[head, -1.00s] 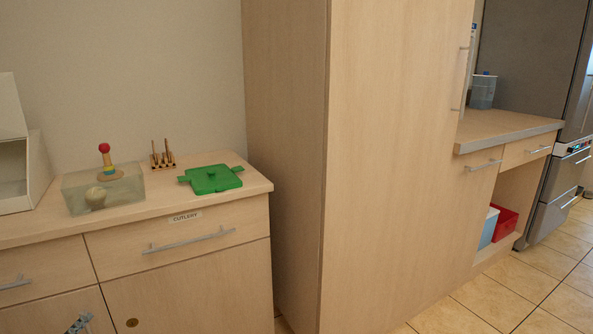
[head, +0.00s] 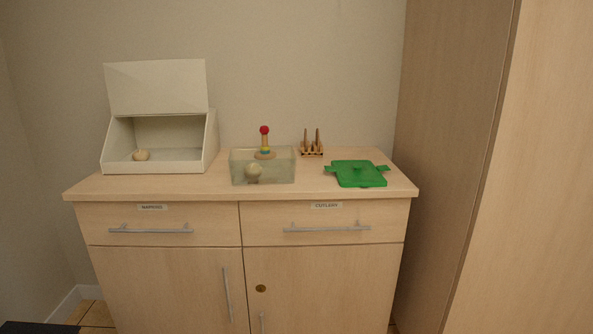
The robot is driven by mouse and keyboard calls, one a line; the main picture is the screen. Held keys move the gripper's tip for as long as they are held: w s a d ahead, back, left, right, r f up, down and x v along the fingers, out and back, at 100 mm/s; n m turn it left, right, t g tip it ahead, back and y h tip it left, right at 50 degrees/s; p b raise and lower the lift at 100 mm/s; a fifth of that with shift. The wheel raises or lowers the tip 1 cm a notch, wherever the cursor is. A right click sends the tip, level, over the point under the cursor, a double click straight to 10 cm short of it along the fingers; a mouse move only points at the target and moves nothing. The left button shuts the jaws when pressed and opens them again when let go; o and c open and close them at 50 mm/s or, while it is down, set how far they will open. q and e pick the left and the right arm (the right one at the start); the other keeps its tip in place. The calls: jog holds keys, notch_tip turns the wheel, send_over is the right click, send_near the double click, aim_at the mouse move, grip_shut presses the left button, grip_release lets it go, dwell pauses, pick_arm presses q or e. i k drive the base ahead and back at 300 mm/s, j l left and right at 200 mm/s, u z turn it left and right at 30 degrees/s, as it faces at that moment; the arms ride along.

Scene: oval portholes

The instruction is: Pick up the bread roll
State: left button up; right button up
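A small round beige roll (head: 141,155) lies inside the white bread box (head: 160,166), near its left front. The box stands at the left of the counter with its lid raised and its front open. A second pale, roundish item (head: 254,173) is in the see-through bin (head: 284,168) to the right; I cannot tell what it is. Neither of my grippers shows in the head view.
A tall cabinet (head: 450,150) stands close on the right. Drawer handles stick out in front.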

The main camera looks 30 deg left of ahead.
aim_at(142, 154)
jog(key=u, duration=1.8)
jog(key=i+l, duration=0.4)
jog(key=i, duration=0.1)
